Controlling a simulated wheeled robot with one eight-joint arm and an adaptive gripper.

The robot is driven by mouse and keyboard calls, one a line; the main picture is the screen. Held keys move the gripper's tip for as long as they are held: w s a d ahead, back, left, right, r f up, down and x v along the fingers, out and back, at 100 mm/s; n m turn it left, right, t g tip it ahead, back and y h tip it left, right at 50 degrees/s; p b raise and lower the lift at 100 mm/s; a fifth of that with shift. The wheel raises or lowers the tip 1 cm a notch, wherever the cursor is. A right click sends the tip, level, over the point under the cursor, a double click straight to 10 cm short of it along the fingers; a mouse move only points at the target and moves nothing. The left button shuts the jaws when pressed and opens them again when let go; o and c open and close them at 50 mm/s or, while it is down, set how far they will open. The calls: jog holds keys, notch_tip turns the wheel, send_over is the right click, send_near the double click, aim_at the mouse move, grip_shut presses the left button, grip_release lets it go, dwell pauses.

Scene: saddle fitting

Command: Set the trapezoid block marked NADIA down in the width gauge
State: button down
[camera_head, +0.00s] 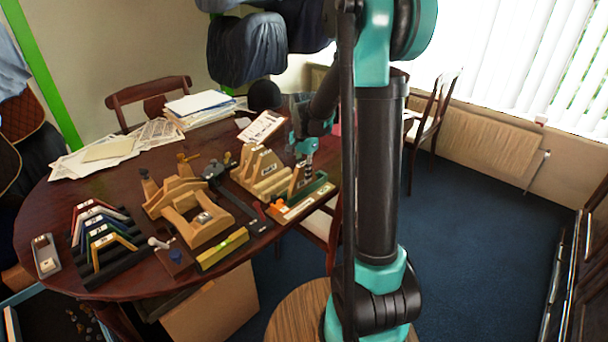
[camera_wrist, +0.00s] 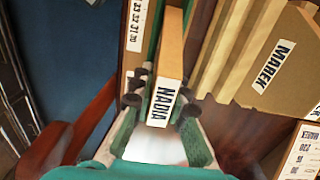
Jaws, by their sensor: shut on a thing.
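The wooden block marked NADIA (camera_wrist: 167,80) is between the two fingers of my gripper (camera_wrist: 161,104), its label facing the wrist camera. In the head view my gripper (camera_head: 304,150) points down at the table's right side, with the block (camera_head: 298,182) under it. The width gauge (camera_head: 318,192) has a green body and a pale scale strip. In the wrist view its numbered strip (camera_wrist: 137,22) lies just left of the block, with green between them. The block stands at or over the gauge; I cannot tell whether it touches the floor of it.
Wooden blocks, one marked MAREK (camera_wrist: 271,66), stand close to the right in the wrist view. A wooden saddle form (camera_head: 190,205), a yellow level (camera_head: 222,248) and a rack of coloured angles (camera_head: 100,240) fill the table's front. Papers (camera_head: 115,148) lie at the back.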

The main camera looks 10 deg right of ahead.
aim_at(304, 163)
jog(key=c, duration=1)
grip_release()
jog(key=shift+r, duration=0.1)
jog(key=shift+r, duration=2.4)
jog(key=shift+r, duration=0.15)
jog(key=shift+r, duration=1.4)
